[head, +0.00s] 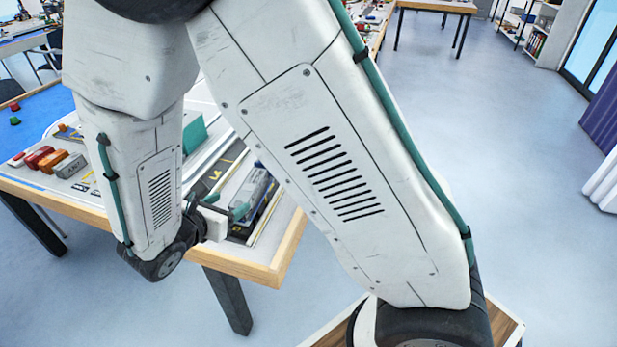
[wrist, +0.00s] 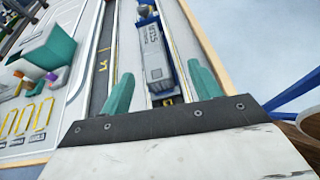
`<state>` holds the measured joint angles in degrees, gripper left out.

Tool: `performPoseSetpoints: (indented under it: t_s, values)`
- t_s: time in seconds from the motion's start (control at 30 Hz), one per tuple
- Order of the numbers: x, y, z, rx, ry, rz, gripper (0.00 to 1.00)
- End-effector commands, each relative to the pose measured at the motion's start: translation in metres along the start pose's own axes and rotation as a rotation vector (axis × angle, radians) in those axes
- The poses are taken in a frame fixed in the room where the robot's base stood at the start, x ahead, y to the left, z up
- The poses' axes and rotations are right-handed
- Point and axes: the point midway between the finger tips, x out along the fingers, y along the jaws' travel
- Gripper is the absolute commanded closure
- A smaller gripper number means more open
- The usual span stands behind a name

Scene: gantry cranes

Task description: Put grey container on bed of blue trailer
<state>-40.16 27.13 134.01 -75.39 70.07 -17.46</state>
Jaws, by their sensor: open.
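A long grey container (wrist: 153,52) with lettering lies in a dark lane in the wrist view. My gripper (wrist: 157,90) is open, its two teal fingers on either side of the container's near end, apart from it. Blue parts (wrist: 177,76) show along its right side and near its far end; they look like the blue trailer under it, but the bed is mostly hidden. In the head view the container (head: 249,190) is partly hidden behind my arm, with my gripper (head: 223,206) at its left. Another grey block (head: 70,166) lies at the left.
Red blocks (head: 39,156) and an orange block (head: 54,160) lie by the grey block at the table's left. A teal block (head: 194,134) stands farther back. In the wrist view a teal-and-white model (wrist: 48,52) stands left of the lane. The wooden table edge (head: 245,271) is close.

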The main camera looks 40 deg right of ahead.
Motion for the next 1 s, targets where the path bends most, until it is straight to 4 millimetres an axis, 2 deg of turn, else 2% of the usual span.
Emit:
performPoseSetpoints:
  t_s: [0.07, 0.2, 0.4, 0.6, 0.7, 0.83, 1.0]
  values:
    - [0.004, -0.015, 0.026, 0.109, 0.025, -0.073, 0.38]
    - [0.009, -0.062, 0.079, 0.389, 0.096, -0.266, 0.38]
    - [-0.002, -0.136, 0.130, 0.818, 0.217, -0.550, 0.38]
    - [-0.032, -0.196, 0.156, 1.239, 0.359, -0.802, 0.38]
    - [-0.052, -0.218, 0.163, 1.444, 0.441, -0.910, 0.38]
    - [-0.078, -0.236, 0.168, 1.672, 0.550, -1.020, 0.38]
    - [-0.101, -0.245, 0.171, 1.855, 0.654, -1.099, 0.38]
